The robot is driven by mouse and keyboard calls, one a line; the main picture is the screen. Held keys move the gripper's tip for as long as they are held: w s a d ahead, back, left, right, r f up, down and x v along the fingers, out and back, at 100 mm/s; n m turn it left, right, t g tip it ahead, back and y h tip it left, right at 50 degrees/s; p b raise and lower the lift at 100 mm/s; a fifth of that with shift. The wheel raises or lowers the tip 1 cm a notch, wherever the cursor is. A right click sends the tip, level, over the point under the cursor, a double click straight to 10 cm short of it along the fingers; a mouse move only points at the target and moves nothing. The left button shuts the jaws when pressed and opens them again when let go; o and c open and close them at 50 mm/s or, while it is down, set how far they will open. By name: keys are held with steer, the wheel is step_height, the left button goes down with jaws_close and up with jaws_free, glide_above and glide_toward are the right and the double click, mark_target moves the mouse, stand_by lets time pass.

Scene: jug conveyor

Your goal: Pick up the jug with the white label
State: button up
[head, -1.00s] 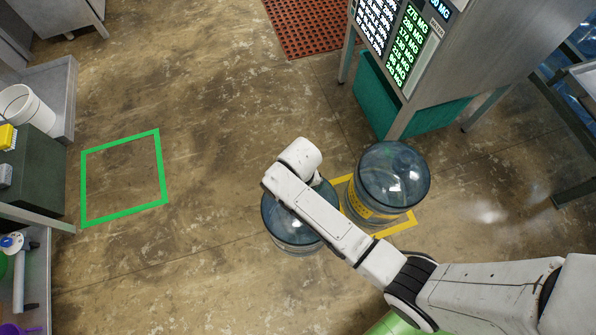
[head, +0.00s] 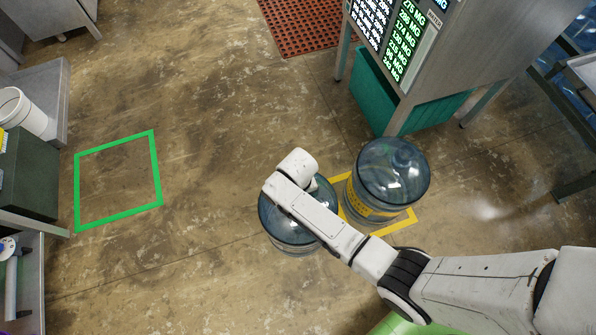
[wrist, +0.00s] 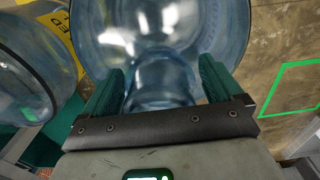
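A clear blue jug (head: 283,232) stands on the floor under the end of my arm in the head view. In the wrist view this jug (wrist: 228,30) fills the top middle, with its neck toward me. My gripper (wrist: 163,85) has its two green fingers spread, one on each side of the neck; I see no clear grip on it. No label shows on this jug in either view. A second blue jug (head: 392,170) stands to its right and carries a yellow label (head: 362,205). It also shows at the left of the wrist view (wrist: 22,75).
A yellow floor outline (head: 398,227) lies around the second jug. A steel machine (head: 480,50) with a lit display and a teal bin (head: 375,92) stands behind. A green floor square (head: 118,222) lies empty at the left, with clear floor between. Shelves line the left edge.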

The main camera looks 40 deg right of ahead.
jaws_close()
stand_by(0.7)
